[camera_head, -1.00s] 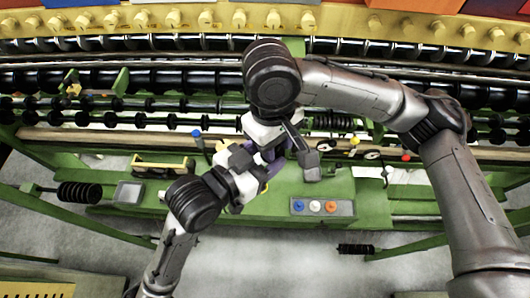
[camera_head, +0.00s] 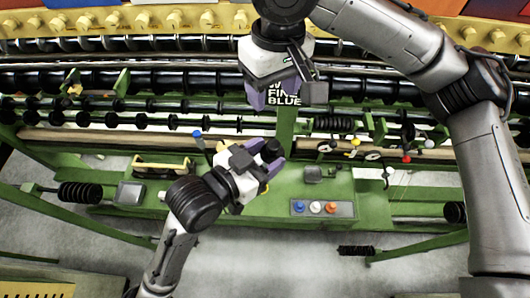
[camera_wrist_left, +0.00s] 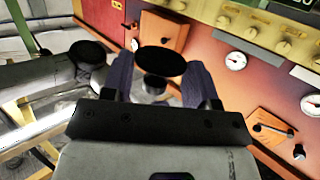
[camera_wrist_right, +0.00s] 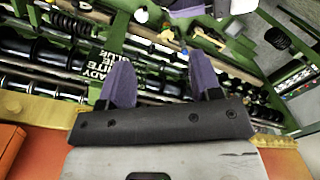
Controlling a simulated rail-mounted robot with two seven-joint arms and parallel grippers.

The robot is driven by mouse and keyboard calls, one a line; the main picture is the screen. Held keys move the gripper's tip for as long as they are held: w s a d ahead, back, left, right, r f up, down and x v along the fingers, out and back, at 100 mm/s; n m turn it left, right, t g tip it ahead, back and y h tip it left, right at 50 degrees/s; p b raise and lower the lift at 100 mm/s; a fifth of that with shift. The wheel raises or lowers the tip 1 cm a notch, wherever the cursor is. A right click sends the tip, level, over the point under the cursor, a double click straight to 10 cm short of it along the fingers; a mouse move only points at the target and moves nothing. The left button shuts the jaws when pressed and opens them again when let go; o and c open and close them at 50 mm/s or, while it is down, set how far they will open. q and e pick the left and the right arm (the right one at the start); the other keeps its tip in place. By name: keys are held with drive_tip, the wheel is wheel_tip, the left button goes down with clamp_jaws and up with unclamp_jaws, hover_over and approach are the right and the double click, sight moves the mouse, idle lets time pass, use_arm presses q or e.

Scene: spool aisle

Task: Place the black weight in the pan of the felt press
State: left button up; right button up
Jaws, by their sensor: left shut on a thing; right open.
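The black weight (camera_head: 271,149) is a small dark round piece held between the purple fingers of my left gripper (camera_head: 268,163), above the green bench. In the left wrist view the weight (camera_wrist_left: 160,62) shows as a black disc over a narrower dark part, between the two fingers. My right gripper (camera_head: 278,97) is open and empty, farther back over the black rollers. Its spread fingers (camera_wrist_right: 162,78) have nothing between them in the right wrist view. I cannot pick out the felt press or its pan with certainty.
A panel with blue, white and red buttons (camera_head: 315,208) is right of my left gripper. A small dark box (camera_head: 319,174) stands behind it. A yellow-framed holder (camera_head: 163,164) and grey tray (camera_head: 129,193) lie left. Long black rollers (camera_head: 150,82) cross behind.

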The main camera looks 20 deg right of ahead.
drive_tip(key=w+d+f+m+t+y, duration=0.1)
drive_tip(key=w+d+f+m+t, duration=0.35)
drive_tip(key=w+d+f, duration=0.65)
drive_tip(key=s+a+f+n+y, duration=0.15)
drive_tip(key=s+a+f, duration=0.25)
drive_tip(key=s+f, duration=0.6)
drive_tip(key=s+a+f+n+y, duration=0.1)
drive_tip(key=s+a+f+n, duration=0.35)
drive_tip(key=f, duration=0.85)
drive_tip(key=s+d+f+m+h, duration=0.1)
drive_tip(key=s+d+f, duration=0.1)
drive_tip(key=s, duration=0.5)
drive_tip(key=s+d+f+m+h, duration=0.1)
drive_tip(key=s+d+f, duration=0.1)
drive_tip(key=s, duration=0.6)
drive_tip(key=s+d+f+m+h, duration=0.1)
drive_tip(key=s+d+f+h, duration=0.1)
drive_tip(key=s, duration=0.5)
drive_tip(key=shift+s+d+f+g, duration=0.15)
drive_tip(key=shift+d+f+g, duration=0.25)
drive_tip(key=shift+d, duration=0.75)
